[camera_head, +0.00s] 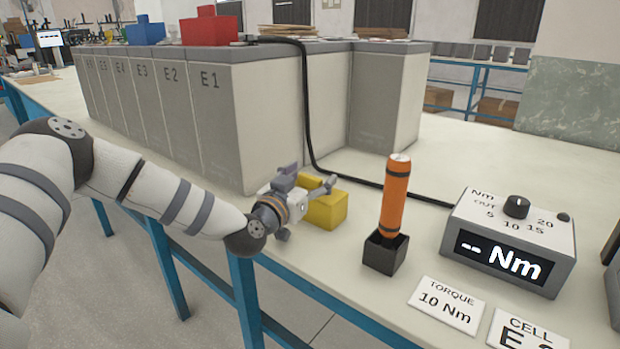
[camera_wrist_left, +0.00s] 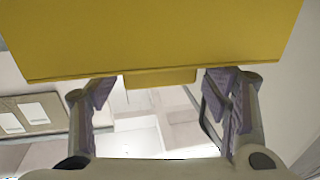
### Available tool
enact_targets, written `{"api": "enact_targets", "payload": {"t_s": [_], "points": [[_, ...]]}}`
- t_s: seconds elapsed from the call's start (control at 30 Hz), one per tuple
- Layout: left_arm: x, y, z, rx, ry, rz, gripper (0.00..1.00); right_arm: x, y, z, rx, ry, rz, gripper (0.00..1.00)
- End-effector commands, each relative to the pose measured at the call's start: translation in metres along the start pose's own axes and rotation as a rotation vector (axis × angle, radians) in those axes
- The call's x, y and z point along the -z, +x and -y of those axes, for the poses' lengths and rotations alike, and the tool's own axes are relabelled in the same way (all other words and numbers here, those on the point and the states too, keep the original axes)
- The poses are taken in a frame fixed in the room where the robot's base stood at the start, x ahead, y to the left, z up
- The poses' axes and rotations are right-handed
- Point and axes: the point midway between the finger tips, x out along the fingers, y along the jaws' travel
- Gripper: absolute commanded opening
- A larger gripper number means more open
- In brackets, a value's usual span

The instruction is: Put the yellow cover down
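The yellow cover (camera_head: 326,211) is a small block that appears to rest on the bench, in front of the cell marked E1. My left gripper (camera_head: 308,183) is close beside its left and upper side. In the left wrist view the yellow cover (camera_wrist_left: 160,38) fills the top, and a narrower yellow part shows between the two fingers. The fingers stand apart with small gaps beside that part, so the left gripper looks open. Contact with the cover cannot be made out. My right gripper is not in view.
Grey battery cells (camera_head: 265,115) stand in rows behind, with red (camera_head: 210,30) and blue (camera_head: 146,32) covers on top. An orange tool (camera_head: 395,195) stands in a black holder (camera_head: 385,254) to the right. A torque box (camera_head: 512,240) and a black cable (camera_head: 308,120) are nearby.

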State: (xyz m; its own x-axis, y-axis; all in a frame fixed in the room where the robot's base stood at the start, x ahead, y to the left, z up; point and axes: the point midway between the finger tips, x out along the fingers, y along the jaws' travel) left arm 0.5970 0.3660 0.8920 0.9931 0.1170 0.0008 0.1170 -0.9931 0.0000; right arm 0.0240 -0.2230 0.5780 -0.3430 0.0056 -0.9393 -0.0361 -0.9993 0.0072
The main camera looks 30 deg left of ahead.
Motion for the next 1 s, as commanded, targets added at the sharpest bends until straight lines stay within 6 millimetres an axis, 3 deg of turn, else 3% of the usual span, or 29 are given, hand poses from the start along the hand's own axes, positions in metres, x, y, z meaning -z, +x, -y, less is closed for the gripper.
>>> {"api": "enact_targets", "payload": {"t_s": [0.17,0.27,0.7,1.0], "points": [[0.003,-0.001,0.000,0.000,-0.001,-0.002,0.70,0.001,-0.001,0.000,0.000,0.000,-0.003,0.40],[0.005,-0.014,0.000,0.000,-0.002,-0.003,0.70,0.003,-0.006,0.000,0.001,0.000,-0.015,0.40],[0.007,-0.106,0.000,0.001,-0.003,-0.006,0.70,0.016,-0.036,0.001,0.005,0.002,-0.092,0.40],[0.002,-0.121,0.000,0.000,0.000,0.000,0.70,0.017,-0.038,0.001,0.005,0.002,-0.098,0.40]]}}
